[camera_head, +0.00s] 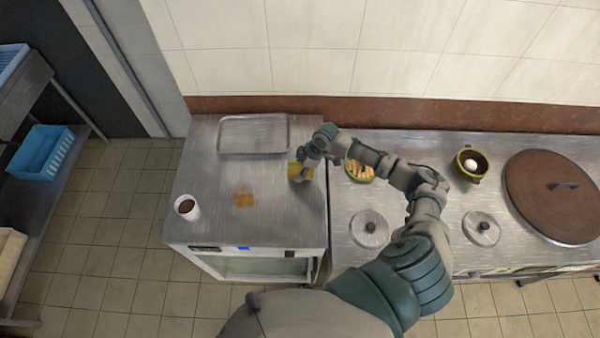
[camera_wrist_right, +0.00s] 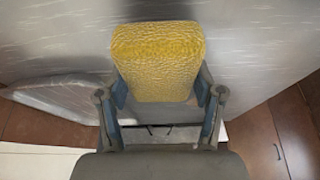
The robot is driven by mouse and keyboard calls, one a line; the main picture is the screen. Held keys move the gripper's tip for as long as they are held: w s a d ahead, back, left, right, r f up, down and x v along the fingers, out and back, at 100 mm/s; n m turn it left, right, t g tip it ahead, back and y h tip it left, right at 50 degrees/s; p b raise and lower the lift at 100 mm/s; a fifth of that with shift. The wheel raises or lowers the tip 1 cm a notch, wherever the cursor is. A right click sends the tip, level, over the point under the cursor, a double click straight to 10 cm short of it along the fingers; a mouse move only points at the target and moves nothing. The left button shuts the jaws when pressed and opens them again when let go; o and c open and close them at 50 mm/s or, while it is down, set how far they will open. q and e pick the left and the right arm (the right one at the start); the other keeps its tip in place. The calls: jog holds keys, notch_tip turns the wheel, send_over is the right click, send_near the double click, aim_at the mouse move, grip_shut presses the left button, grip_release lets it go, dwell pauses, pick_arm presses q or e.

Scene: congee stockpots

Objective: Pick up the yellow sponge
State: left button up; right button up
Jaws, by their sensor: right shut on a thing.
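The yellow sponge (camera_wrist_right: 157,60) is between the two fingers of my right gripper (camera_wrist_right: 160,100) in the right wrist view, and the fingers are shut on its sides. In the head view the sponge (camera_head: 294,169) shows only in part beside my right gripper (camera_head: 301,170), which hides the rest of it. The gripper is over the right part of the steel counter (camera_head: 230,222). I cannot tell whether the sponge touches the counter. My left gripper is not in view.
A steel tray (camera_head: 253,134) lies at the back of the counter. A brown stain (camera_head: 243,198) and a white cup (camera_head: 187,208) are to the left. On the right are a plate of food (camera_head: 358,172), a bowl with an egg (camera_head: 470,163), and lidded pots (camera_head: 555,200).

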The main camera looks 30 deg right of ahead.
jog(key=s+a+r, duration=0.1)
jog(key=s+a, duration=0.2)
jog(key=s, duration=0.1)
jog(key=s+a+r+b, duration=0.1)
jog(key=s+a, duration=0.2)
jog(key=s, duration=0.2)
jog(key=s+a, duration=0.3)
jog(key=s, duration=0.1)
jog(key=shift+s+r, duration=0.2)
jog(key=shift+r, duration=0.2)
jog(key=o, duration=0.5)
jog(key=shift+c, duration=0.2)
jog(key=c, duration=0.4)
jog(key=shift+o, duration=0.2)
jog(key=shift+w, duration=0.15)
